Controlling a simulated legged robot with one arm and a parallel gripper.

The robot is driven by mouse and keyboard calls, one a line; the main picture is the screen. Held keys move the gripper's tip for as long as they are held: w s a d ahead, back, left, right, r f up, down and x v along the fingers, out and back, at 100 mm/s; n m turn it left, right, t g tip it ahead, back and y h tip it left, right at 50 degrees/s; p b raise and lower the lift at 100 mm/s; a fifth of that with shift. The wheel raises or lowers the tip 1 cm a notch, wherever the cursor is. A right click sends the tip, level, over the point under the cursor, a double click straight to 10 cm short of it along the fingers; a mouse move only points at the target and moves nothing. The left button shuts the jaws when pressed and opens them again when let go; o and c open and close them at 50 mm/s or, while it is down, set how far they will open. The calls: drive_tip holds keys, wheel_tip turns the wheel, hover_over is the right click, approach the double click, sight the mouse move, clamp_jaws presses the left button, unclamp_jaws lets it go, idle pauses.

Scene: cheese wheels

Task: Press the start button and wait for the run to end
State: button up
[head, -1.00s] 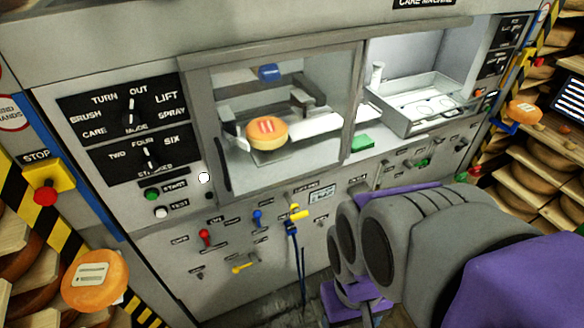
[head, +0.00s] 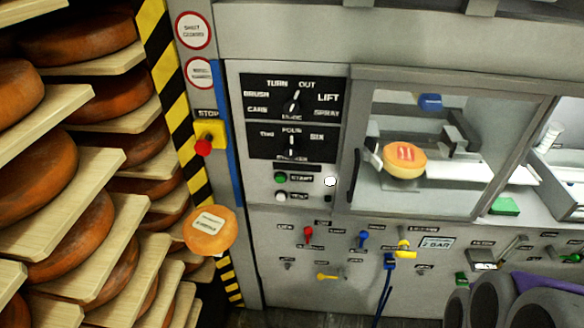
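The green start button (head: 281,178) is on the machine's grey front panel, with a label reading START to its right. A white button (head: 281,196) sits just below it. A white round lamp (head: 330,181) is to the right. Above are two black selector plates with knobs, the mode dial (head: 293,101) and a lower dial (head: 291,146). Behind the window, an orange cheese wheel (head: 404,160) with a red mark sits in the machine. Part of my arm shows at the lower right, well away from the start button. My gripper's fingers cannot be made out.
A red stop button (head: 203,147) on a yellow box is left of the panel. An orange cheese (head: 210,231) with a label is below it. Shelves of cheese wheels (head: 75,160) fill the left side. Small coloured valves and a blue hose (head: 384,290) are on the lower panel.

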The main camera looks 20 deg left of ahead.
drive_tip(key=shift+c, duration=0.4)
clamp_jaws()
idle(1.4)
